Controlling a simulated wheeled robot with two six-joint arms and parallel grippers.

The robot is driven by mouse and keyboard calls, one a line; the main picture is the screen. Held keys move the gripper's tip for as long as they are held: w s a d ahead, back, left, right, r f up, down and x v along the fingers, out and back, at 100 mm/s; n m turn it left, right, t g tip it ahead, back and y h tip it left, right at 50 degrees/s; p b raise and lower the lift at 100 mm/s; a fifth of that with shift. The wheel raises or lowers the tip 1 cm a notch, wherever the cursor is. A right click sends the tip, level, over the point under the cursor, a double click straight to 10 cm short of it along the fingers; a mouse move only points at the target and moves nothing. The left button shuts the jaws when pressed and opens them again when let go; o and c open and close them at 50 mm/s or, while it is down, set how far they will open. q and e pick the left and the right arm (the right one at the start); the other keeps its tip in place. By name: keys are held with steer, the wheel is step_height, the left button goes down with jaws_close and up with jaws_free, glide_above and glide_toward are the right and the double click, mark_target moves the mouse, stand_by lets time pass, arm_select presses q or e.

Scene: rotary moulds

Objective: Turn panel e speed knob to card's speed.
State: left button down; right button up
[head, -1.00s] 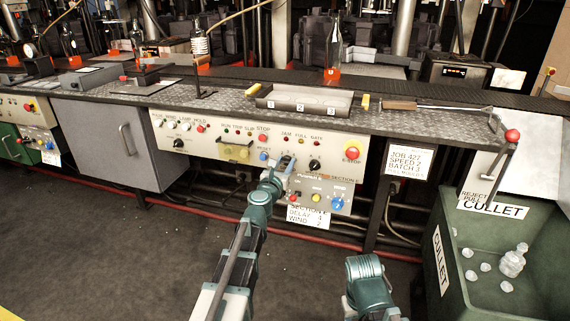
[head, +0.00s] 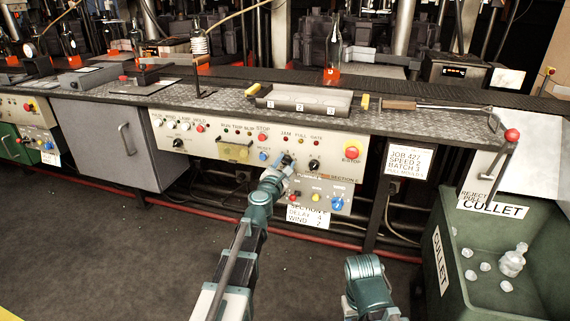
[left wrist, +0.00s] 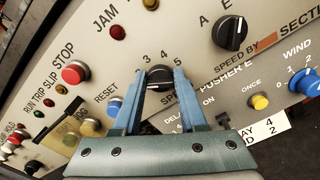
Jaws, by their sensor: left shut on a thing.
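The black speed knob (left wrist: 160,74) sits on panel E (head: 330,180), with the numbers 3, 4 and 5 visible around its upper side. My left gripper (left wrist: 159,76) is shut on this knob, one blue finger on each side. It also shows in the head view (head: 286,164). The fingers hide the lower numbers and part of the label; I cannot read the knob's pointer clearly. The white job card (head: 407,160) hangs right of the panel and reads job 427, speed 2, batch 3. My right gripper is out of view; only part of that arm shows.
Another black knob (left wrist: 229,33) with letters is close on the right. A blue wind knob (left wrist: 309,82), a yellow button (left wrist: 259,102) and a blue reset button (left wrist: 115,105) are nearby. A red E-stop (head: 351,153) and the green cullet bin (head: 447,215) stand farther right.

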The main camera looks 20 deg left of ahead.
arm_select(q)
steer(key=shift+m, duration=1.1)
steer(key=shift+c, duration=2.2)
jaws_free()
steer(key=shift+s, duration=0.1)
